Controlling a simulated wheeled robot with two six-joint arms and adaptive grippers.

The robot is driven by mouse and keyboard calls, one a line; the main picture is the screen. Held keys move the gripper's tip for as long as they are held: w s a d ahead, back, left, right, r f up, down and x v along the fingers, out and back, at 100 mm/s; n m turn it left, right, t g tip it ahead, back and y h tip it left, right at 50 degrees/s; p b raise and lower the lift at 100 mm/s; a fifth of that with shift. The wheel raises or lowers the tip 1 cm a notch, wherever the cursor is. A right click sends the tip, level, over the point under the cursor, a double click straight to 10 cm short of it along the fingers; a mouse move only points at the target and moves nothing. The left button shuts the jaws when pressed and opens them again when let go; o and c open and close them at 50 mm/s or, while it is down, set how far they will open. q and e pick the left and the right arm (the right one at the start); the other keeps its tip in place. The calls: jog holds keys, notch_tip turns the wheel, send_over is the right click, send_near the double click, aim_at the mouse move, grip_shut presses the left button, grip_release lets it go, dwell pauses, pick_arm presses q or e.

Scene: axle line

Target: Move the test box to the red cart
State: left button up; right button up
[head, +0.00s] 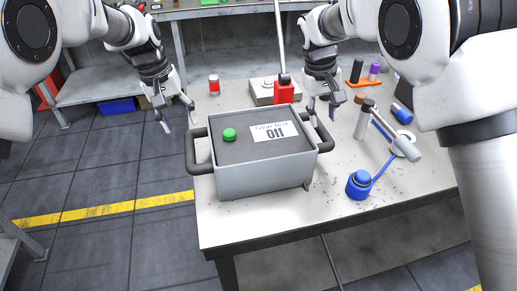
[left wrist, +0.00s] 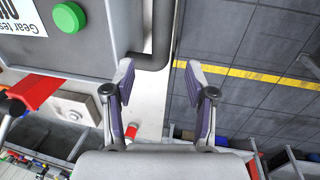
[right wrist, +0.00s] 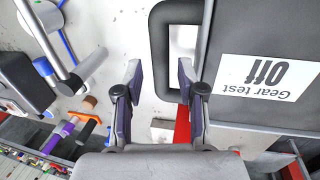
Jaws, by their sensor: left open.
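My right gripper (head: 323,110) is open near the right handle (head: 322,135). In the right wrist view, the handle's bar (right wrist: 158,50) lies between its fingertips; whether they touch it I cannot tell. I cannot make out a red cart.
A shelf (head: 105,83) with a blue bin (head: 117,106) stands back left.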

aim_at(188, 137)
pick_arm(q)
jog(key=f, duration=0.4)
jog(key=d+f, duration=0.1)
jog(key=f, duration=0.1)
jog(key=shift+w+f, duration=0.1)
jog(key=shift+f, duration=0.1)
pick_arm(e)
jog(key=x, duration=0.6)
jog(key=shift+f, duration=0.2)
pick_arm(q)
jog(key=shift+d+f, duration=0.1)
jog(key=shift+f, duration=0.35)
pick_arm(e)
jog(key=shift+d+f, duration=0.1)
jog(key=shift+f, duration=0.35)
